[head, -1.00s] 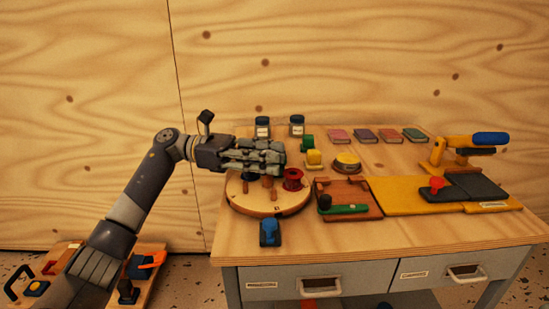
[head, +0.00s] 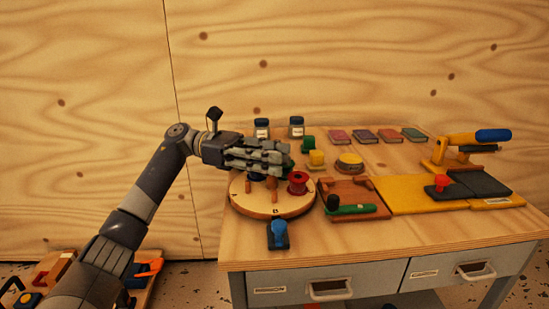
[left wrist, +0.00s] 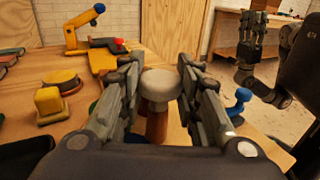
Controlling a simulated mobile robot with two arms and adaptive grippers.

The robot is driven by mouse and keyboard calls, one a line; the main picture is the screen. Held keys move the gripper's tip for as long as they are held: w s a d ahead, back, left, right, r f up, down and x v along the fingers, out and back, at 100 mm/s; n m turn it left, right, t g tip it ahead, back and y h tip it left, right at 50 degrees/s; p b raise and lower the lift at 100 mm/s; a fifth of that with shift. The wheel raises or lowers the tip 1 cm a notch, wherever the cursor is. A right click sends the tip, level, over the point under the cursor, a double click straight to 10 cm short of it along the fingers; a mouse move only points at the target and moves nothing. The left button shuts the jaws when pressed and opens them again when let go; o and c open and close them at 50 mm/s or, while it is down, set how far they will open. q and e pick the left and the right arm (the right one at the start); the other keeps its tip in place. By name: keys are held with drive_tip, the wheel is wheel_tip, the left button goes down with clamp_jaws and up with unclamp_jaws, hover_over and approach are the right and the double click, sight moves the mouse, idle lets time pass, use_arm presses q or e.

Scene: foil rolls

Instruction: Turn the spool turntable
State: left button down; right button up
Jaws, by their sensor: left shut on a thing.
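The spool turntable (head: 246,206) is a round wooden disc at the table's left front corner. A red spool (head: 298,183) and short wooden pegs (head: 274,197) stand on it; a dark blue piece is partly hidden behind my fingers. My left gripper (head: 289,158) reaches over the turntable from the left. In the left wrist view, my left gripper (left wrist: 160,70) is shut on a pale round-topped knob (left wrist: 160,86) with a brown stem, between its fingers. The knob is hidden by the fingers in the head view. My right gripper (left wrist: 248,50) shows only in the left wrist view, far from the turntable.
A blue-topped piece (head: 278,234) stands in front of the turntable. Two jars (head: 262,129) stand behind. A yellow clamp (head: 440,150) is at far right.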

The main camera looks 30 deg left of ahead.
use_arm(q)
drive_tip(key=c, duration=1.1)
unclamp_jaws()
drive_tip(key=a, duration=0.3)
drive_tip(key=s+a, duration=0.1)
drive_tip(key=a, duration=0.7)
drive_tip(key=shift+s+a, duration=0.2)
drive_tip(key=shift+a, duration=0.35)
drive_tip(key=shift+s, duration=0.1)
